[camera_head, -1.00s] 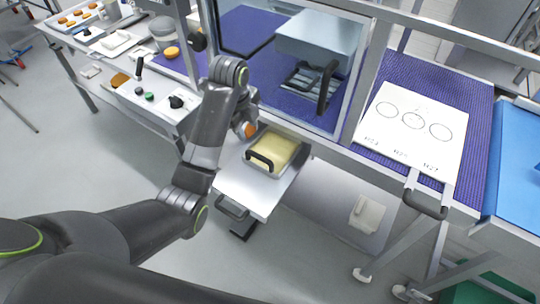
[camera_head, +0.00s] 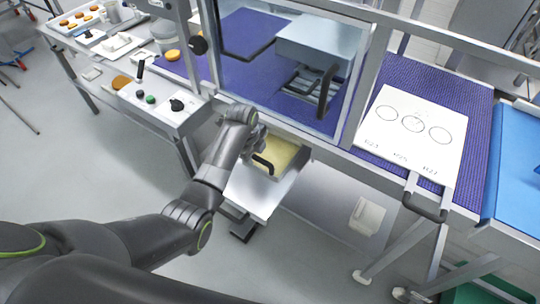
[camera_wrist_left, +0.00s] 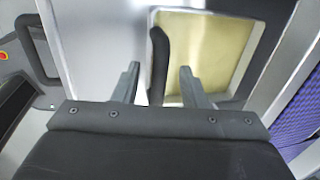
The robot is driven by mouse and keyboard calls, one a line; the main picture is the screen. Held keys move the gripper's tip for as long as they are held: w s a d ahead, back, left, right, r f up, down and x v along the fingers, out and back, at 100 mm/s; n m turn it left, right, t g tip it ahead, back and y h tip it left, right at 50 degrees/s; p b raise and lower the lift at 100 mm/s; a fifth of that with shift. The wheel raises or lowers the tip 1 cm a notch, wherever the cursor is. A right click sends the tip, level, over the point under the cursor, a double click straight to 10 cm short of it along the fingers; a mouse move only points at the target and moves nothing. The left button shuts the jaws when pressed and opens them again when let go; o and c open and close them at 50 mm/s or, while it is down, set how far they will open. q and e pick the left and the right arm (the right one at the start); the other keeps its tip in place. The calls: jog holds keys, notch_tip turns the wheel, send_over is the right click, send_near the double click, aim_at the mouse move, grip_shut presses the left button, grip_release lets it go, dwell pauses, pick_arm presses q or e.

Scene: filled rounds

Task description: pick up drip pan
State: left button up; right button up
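The drip pan (camera_head: 281,152) is a shallow metal tray with a yellowish inside and a dark bar handle on its near side. It sits on a metal shelf (camera_head: 252,193) below the machine. In the left wrist view the pan (camera_wrist_left: 225,45) fills the upper middle, with its dark handle (camera_wrist_left: 159,60) upright in the picture. My left gripper (camera_wrist_left: 160,80) is open, its two fingers on either side of the handle's lower end; I cannot tell if they touch it. In the head view the left gripper (camera_head: 258,140) partly hides the pan's left side. My right gripper is not in view.
A control panel (camera_head: 160,98) with knobs stands left of the shelf. The glass-fronted machine (camera_head: 285,65) and its frame rise behind the pan. A white board with circles (camera_head: 412,130) lies on the purple belt to the right. The floor in front is open.

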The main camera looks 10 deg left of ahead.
pick_arm(q)
jog(key=shift+w+d+f, duration=0.1)
jog(key=shift+w+f, duration=0.05)
jog(key=shift+f, duration=0.6)
jog(key=shift+w+f, duration=0.15)
jog(key=shift+f, duration=0.55)
jog(key=shift+c, duration=0.3)
grip_shut()
